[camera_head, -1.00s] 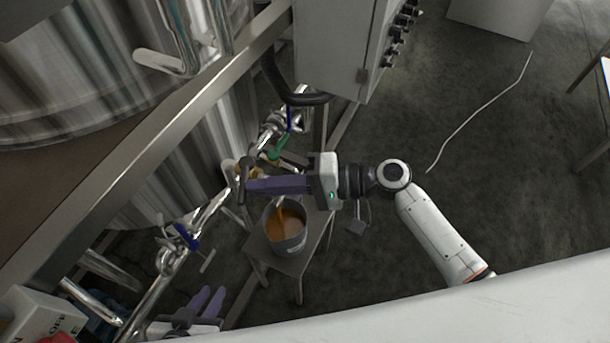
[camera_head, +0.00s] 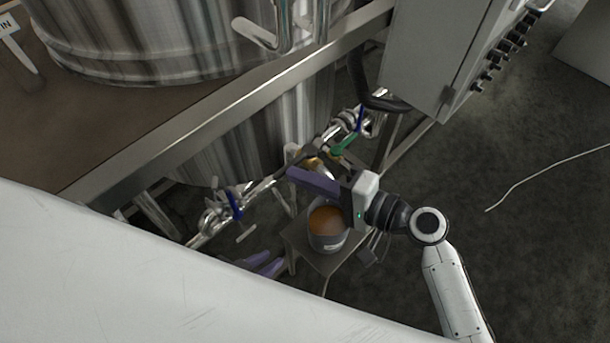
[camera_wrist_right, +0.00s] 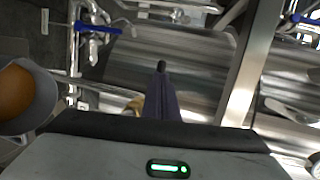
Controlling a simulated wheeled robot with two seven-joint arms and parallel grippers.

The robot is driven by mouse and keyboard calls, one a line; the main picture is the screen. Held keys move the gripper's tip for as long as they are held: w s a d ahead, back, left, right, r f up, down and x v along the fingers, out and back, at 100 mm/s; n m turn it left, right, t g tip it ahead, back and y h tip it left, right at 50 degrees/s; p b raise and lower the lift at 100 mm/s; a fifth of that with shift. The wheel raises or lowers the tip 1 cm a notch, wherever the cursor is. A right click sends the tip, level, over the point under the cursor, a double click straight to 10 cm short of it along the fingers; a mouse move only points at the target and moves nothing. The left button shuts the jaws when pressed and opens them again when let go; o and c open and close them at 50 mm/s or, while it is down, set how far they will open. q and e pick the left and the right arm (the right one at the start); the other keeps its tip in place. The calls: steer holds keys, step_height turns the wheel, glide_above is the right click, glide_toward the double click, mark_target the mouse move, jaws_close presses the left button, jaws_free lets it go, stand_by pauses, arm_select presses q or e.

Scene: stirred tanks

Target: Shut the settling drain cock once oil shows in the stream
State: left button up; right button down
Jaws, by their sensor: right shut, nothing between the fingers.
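The drain cock, a brass-coloured fitting (camera_head: 308,160), sits on the pipework beside the tank. It is partly behind the purple fingers of my right gripper (camera_head: 293,174), which are shut and empty right beside it; contact cannot be told. In the wrist view the brass part (camera_wrist_right: 136,104) shows left of my shut fingers (camera_wrist_right: 162,70). A bucket (camera_head: 328,240) below holds orange-brown liquid (camera_head: 326,219). I see no falling stream now; the spout is hidden by my gripper. My left gripper (camera_head: 266,264) is low, left of the bucket, fingertips parted, its base hidden.
The bucket stands on a small metal stand (camera_head: 298,235). Valves with a green handle (camera_head: 345,147) and blue handles (camera_head: 361,119) line the pipe. A grey control box (camera_head: 430,55) and steel beam (camera_head: 215,105) hem in the space. Open floor lies right.

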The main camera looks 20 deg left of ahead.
steer(key=shift+s+a, duration=0.1)
steer(key=shift+s, duration=0.1)
stand_by(0.3)
steer(key=s+v, duration=0.2)
steer(key=v, duration=1.1)
steer(key=shift+s, duration=0.4)
steer(key=shift+r, duration=0.1)
steer(key=d+f+t+h, duration=0.2)
steer(key=d+f+h, duration=0.1)
steer(key=f, duration=0.4)
steer(key=d+f+t+h, duration=0.1)
steer(key=d+f+h, duration=0.2)
steer(key=f, duration=0.3)
steer(key=s+d+f+n+t+h, duration=0.1)
steer(key=s+d+f+n+h, duration=0.1)
steer(key=s+d+f+h, duration=0.1)
steer(key=s+d+f+n+t+h, duration=0.1)
steer(key=s+d+f+n+h, duration=0.1)
steer(key=s+d+f+h, duration=0.2)
steer(key=d+f, duration=0.2)
steer(key=d, duration=0.2)
steer(key=shift+d, duration=0.3)
